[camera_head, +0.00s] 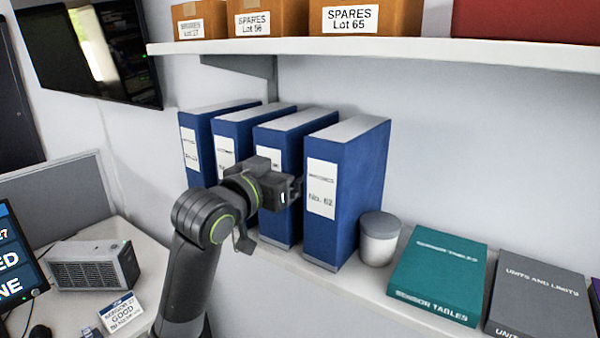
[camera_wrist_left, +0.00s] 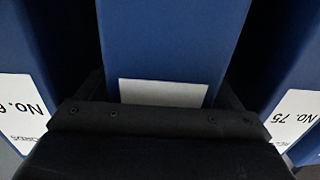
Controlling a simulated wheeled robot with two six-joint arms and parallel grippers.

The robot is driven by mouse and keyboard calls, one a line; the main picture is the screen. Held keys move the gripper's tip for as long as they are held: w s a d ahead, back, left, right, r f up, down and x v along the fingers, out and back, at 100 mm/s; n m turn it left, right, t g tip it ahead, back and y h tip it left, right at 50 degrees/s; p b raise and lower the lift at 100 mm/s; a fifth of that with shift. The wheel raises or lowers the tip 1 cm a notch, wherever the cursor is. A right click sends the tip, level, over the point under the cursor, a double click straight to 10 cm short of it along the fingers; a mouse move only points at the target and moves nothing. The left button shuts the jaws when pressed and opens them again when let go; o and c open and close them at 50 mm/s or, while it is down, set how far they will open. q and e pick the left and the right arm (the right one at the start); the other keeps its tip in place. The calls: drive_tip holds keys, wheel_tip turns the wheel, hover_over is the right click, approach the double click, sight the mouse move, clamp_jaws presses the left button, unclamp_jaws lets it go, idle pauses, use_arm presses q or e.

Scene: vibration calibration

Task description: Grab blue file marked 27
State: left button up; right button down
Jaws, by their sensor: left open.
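Several tall blue files stand upright in a row on the lower shelf in the head view. The rightmost reads No. 62 (camera_head: 345,190). The labels of the second file (camera_head: 240,135) and leftmost file (camera_head: 195,150) are too small to read surely. My left gripper (camera_head: 288,188) is open in front of the third file (camera_head: 275,140), covering most of its label. In the left wrist view its dark fingers lie either side of this middle file (camera_wrist_left: 175,40); its label number is hidden. An upside-down No. 75 label marks one neighbour (camera_wrist_left: 285,65). I cannot tell whether the fingers touch the file.
A grey-lidded canister (camera_head: 379,240), a teal Sensor Tables book (camera_head: 438,275) and a grey Units and Limits book (camera_head: 540,300) are right of the files. Spares boxes (camera_head: 350,18) sit on the upper shelf (camera_head: 400,48). Gaps between files are narrow.

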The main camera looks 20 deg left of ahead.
use_arm(q)
drive_tip(key=shift+c, duration=0.5)
drive_tip(key=shift+r, duration=0.1)
drive_tip(key=c, duration=1.4)
